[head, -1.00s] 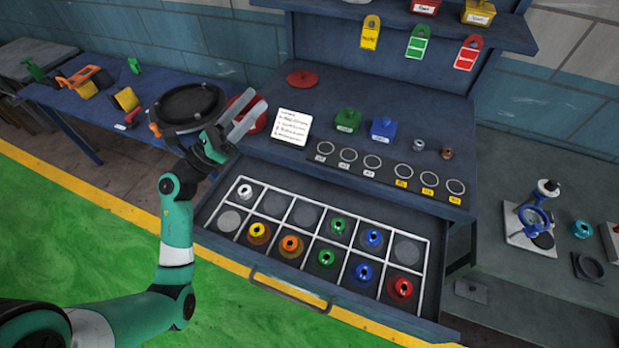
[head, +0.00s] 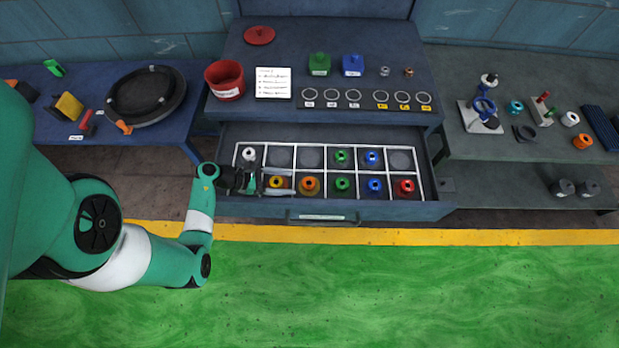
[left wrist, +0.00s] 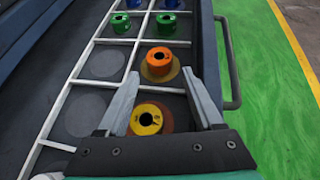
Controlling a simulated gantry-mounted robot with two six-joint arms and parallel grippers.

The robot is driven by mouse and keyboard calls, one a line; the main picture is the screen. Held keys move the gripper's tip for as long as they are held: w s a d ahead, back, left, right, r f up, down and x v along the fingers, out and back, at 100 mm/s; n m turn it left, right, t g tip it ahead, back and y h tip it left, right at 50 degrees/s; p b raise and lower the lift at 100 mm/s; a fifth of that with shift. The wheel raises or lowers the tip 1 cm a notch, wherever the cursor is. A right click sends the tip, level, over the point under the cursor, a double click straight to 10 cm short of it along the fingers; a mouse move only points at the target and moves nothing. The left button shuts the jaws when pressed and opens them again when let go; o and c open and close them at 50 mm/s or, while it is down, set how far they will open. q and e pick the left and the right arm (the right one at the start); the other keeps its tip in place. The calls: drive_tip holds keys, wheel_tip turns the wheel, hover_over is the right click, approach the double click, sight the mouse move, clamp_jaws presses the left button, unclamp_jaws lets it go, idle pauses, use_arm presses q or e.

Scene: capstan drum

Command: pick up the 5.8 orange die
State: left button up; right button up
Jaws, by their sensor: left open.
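The orange die (head: 309,184) sits in the front row of the open drawer, with a hole in its middle. It also shows in the left wrist view (left wrist: 159,62), just beyond my fingertips and apart from them. The yellow die (head: 277,182) is in the compartment to its left. My left gripper (head: 263,183) is open over the drawer's left front. In the left wrist view its fingers (left wrist: 165,92) are spread on either side of the yellow die (left wrist: 146,120), holding nothing. No size mark on the orange die is legible. My right gripper is not in view.
The drawer's white dividers (head: 326,167) separate silver, green, blue and red dies. Above are a red bin (head: 224,79), a card (head: 273,83) and a row of ring marks. Another orange part (head: 582,142) lies on the right bench. Some back-row compartments are empty.

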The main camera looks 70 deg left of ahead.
sight(307, 183)
use_arm(q)
drive_tip(key=x, duration=0.3)
drive_tip(key=b+x, duration=0.1)
drive_tip(key=x, duration=0.2)
drive_tip(key=shift+w, duration=0.4)
drive_tip(key=shift+r, duration=0.1)
clamp_jaws()
